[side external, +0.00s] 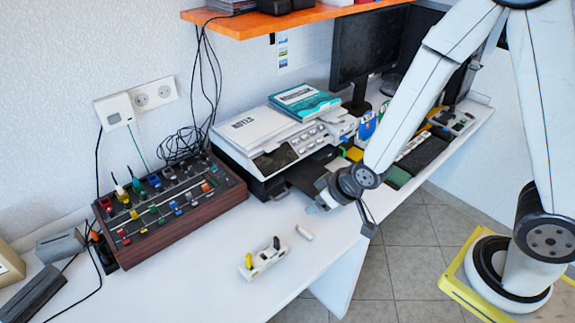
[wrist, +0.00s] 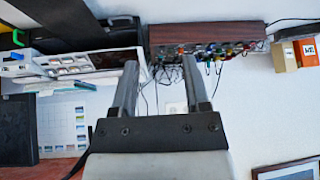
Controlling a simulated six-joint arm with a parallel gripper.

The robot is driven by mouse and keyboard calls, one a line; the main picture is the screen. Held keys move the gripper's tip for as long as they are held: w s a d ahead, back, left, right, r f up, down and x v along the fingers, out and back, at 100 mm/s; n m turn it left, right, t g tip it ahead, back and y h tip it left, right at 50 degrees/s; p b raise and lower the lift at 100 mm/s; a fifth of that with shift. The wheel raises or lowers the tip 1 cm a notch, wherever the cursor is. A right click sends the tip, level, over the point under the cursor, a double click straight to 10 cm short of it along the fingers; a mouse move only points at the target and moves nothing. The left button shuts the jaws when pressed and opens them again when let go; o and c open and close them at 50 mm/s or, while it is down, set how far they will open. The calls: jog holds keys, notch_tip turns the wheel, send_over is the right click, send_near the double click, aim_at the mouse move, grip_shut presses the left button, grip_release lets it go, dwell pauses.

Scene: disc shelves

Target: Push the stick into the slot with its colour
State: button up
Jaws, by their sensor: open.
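A small white piece (side external: 304,232), which may be the stick, lies on the white table; it is too small to tell any coloured mark. Left of it and nearer the camera lies a white block (side external: 262,260) with a yellow part and a dark part standing up from it; its slots cannot be made out. My gripper (side external: 318,206) is beyond the small white piece, near the printer's front, apart from both pieces. The wrist view shows its two fingers (wrist: 159,64) spread with nothing between them. Neither piece can be made out in the wrist view.
A mixer with coloured knobs (side external: 160,212) stands at left against the wall; it also shows in the wrist view (wrist: 205,33). A printer (side external: 262,150) with books on top stands behind my gripper. An orange shelf (side external: 270,20) hangs above. The table's front is mostly clear.

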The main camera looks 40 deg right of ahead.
jog(key=s+d+r+m+g+h, duration=0.1)
jog(key=s+d+r+g, duration=0.2)
jog(key=s+d+r, duration=0.3)
jog(key=shift+s+d+r+m+g, duration=0.3)
jog(key=shift+s+d+r+g, duration=0.15)
jog(key=shift+s, duration=0.25)
jog(key=shift+w+f, duration=0.1)
jog(key=shift+f, duration=0.05)
jog(key=shift+c, duration=0.3)
jog(key=m+g, duration=0.3)
jog(key=m, duration=1)
send_over(247, 255)
jog(key=shift+t, duration=0.25)
jog(key=f, duration=1.5)
jog(key=shift+d+f, duration=0.25)
jog(key=shift+f, duration=0.1)
jog(key=shift+a+f+m, duration=0.25)
jog(key=shift+m, duration=0.05)
jog(key=shift+f, duration=0.1)
